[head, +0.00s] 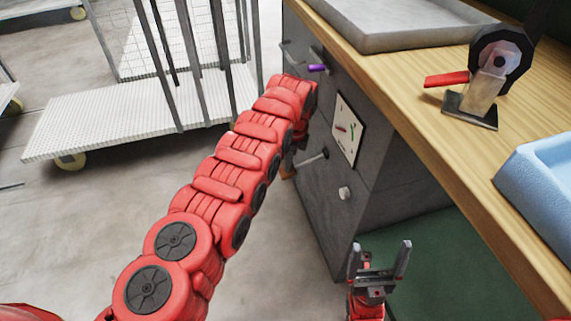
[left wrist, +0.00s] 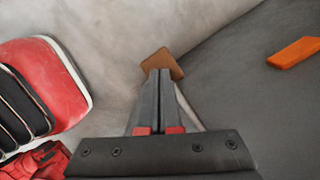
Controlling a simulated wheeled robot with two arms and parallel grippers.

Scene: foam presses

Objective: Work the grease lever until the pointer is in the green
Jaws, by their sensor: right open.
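A white gauge panel (head: 347,128) with red and green marks is on the front of the grey cabinet (head: 325,215). The exact pointer position is too small to read. My left arm reaches across to the cabinet and hides most of my left gripper in the head view. In the left wrist view, the fingers of my left gripper (left wrist: 160,85) are close together at a brown handle (left wrist: 162,62), which also peeks out below the arm (head: 288,173). The fingers appear shut on it; the contact is partly hidden. My right gripper (head: 379,262) is open and empty, low before the cabinet.
The cabinet also has a purple handle (head: 316,68), a dark-ended rod (head: 313,160) and a pale knob (head: 344,193). An orange piece (left wrist: 294,53) shows in the left wrist view. A wooden bench (head: 420,130) carries a red-handled device (head: 480,85), a grey tray (head: 400,30) and a blue tray (head: 540,180).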

